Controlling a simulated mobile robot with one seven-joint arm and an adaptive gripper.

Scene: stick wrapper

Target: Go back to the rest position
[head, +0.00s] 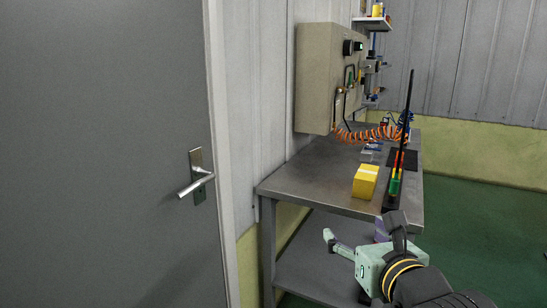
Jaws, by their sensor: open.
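My gripper (362,232) is in the lower right of the head view, in front of the workbench. Its pale green body and black and yellow wrist are visible, and it is open. Nothing shows between its fingers, though part of it is seen at an angle. It appears apart from the bench, but the exact gap is hard to judge.
A grey metal workbench (310,184) with a lower shelf carries a yellow box (365,181). A red, yellow and green banded column (396,174) stands beside it. A beige control cabinet (318,78) hangs above. A grey door (100,150) fills the left; green floor (480,230) lies right.

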